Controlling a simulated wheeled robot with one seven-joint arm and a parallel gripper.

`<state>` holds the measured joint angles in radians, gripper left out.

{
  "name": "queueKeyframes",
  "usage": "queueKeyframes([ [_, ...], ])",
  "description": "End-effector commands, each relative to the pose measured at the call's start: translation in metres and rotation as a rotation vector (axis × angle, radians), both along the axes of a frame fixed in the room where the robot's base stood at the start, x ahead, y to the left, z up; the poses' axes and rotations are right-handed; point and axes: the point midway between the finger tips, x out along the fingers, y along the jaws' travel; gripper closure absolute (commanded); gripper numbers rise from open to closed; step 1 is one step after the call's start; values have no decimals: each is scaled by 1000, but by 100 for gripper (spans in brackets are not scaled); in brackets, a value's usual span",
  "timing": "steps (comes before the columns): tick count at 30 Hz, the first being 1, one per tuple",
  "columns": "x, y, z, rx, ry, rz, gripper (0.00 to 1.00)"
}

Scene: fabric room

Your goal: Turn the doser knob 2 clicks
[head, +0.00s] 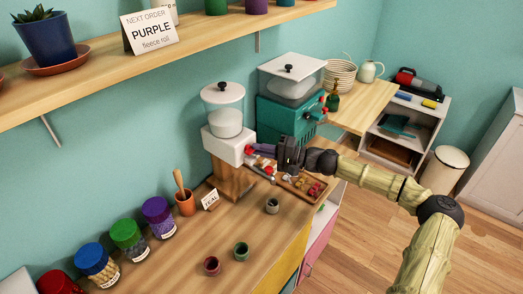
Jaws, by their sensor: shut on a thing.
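The doser (229,147) is a white box on a wooden stand with a clear, white-lidded hopper on top. Its small red knob (249,150) is on the right-hand side of the box, partly covered by my fingers. My gripper (255,149) reaches in from the right and is shut on the knob. The knob's exact angle is too small to tell.
A teal machine (284,117) stands close behind my gripper. A wooden tray (308,194) with small coloured pieces lies below it. A grey cup (272,206), dark cups, lidded jars (158,216) and a pestle pot (185,203) stand on the counter. A shelf (120,60) overhangs at upper left.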

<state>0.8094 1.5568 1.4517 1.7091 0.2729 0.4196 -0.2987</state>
Motion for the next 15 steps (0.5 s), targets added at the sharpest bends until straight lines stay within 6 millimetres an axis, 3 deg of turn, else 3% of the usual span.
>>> queueKeyframes([
  [2,1,-1,-1,-2,1,-5,100],
  [3,1,-1,-1,-2,1,-5,86],
  [6,1,-1,-1,-1,0,-4,70],
  [15,0,-1,-1,-1,-1,-2,70],
])
